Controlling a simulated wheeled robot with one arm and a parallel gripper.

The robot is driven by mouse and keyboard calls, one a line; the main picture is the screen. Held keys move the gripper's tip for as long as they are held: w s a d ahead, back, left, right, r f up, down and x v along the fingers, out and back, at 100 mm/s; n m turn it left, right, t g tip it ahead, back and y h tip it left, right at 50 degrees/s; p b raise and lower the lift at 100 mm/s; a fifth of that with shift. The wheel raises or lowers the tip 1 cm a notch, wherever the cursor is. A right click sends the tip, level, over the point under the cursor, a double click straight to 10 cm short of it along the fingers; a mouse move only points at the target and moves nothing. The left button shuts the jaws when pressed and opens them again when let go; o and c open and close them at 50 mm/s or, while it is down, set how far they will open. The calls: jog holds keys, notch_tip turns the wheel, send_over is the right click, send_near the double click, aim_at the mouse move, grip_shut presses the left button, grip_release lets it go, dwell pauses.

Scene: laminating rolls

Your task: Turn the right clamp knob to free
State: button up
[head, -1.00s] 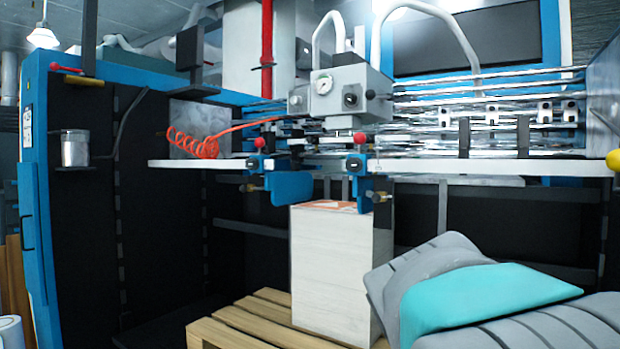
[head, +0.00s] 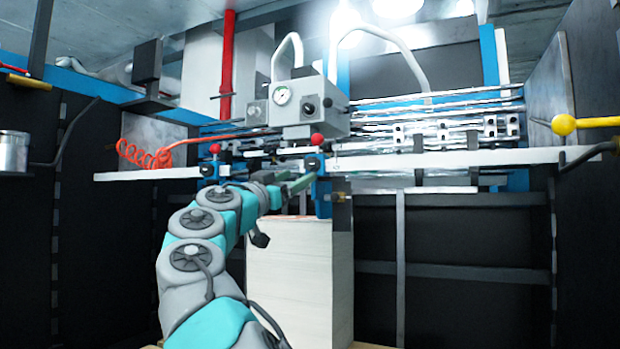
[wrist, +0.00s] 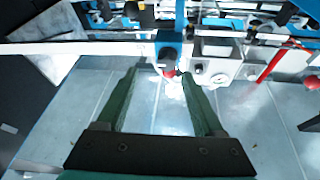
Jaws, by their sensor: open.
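The right clamp is a blue block (head: 316,165) on the white rail, with a red ball knob (head: 317,139) above it. In the wrist view the blue clamp (wrist: 168,45) lies just beyond my fingers, and its red knob (wrist: 170,73) shows between the fingertips, nearer the right one. My gripper (wrist: 158,73) has two dark green fingers, spread open with nothing held. In the head view my gripper (head: 296,184) is at the left side of the right clamp; whether it touches is unclear. The left clamp's red knob (head: 214,148) is farther left.
A grey box with a gauge (head: 297,103) hangs above the clamps. The white rail (head: 430,160) runs sideways. A pale stack (head: 290,280) stands below.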

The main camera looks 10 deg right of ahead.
aim_at(309, 165)
jog(key=shift+t, duration=0.3)
jog(key=p+x, duration=0.1)
jog(key=x, duration=0.1)
jog(key=p+x, duration=0.1)
jog(key=x, duration=0.1)
jog(key=a+r+p+x, duration=0.1)
jog(key=x, duration=0.1)
jog(key=shift+w, duration=0.25)
jog(key=shift+w+d, duration=0.4)
jog(key=shift+w, duration=0.05)
grip_shut()
